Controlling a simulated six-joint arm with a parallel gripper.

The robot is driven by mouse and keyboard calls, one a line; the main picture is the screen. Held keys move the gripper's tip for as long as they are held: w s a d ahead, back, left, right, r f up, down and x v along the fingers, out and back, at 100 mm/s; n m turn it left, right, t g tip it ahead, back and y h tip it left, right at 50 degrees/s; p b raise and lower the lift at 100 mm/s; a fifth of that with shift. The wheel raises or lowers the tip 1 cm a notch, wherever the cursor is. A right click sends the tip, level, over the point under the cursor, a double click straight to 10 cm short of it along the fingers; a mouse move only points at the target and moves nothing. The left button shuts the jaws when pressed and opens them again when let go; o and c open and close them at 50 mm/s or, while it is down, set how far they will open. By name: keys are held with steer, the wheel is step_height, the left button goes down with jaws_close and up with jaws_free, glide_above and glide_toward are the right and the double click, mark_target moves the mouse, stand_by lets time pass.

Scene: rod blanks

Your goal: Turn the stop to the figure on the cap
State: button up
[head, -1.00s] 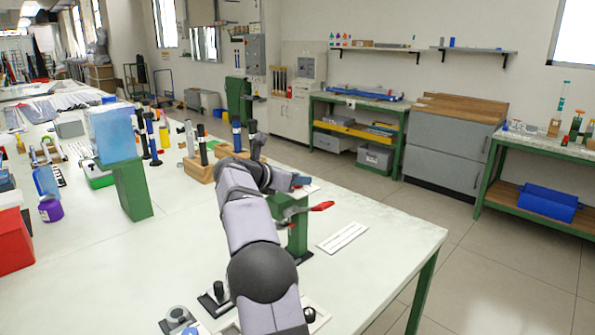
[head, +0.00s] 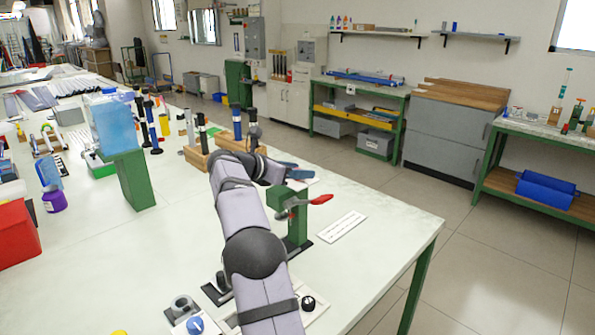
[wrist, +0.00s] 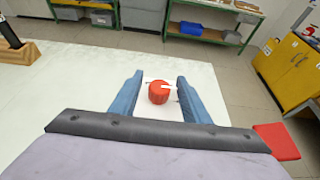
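A red round knob-like piece (wrist: 158,92) with a white pointer-like mark shows between the two blue fingers of my gripper (wrist: 159,98) in the wrist view. The fingers are open, with a gap on both sides of it. No figure is readable on it. In the head view my gripper (head: 300,172) is above a green stand (head: 296,220) with a red handle (head: 320,199). I cannot tell whether this handle is the red piece in the wrist view. A black knob with a white mark (head: 308,303) is beside my arm at the front.
A white printed strip (head: 342,227) lies right of the stand, near the table edge. Wooden blocks with dark upright rods (head: 200,140) stand behind my arm. A green stand with a blue block (head: 133,180) is to the left. A blue knob (head: 195,325) is at the front.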

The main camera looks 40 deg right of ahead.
steer(key=b+v, duration=0.1)
steer(key=v, duration=0.6)
steer(key=shift+a+r+b, duration=0.1)
steer(key=shift+a+b, duration=0.05)
steer(key=shift+b, duration=0.15)
stand_by(0.4)
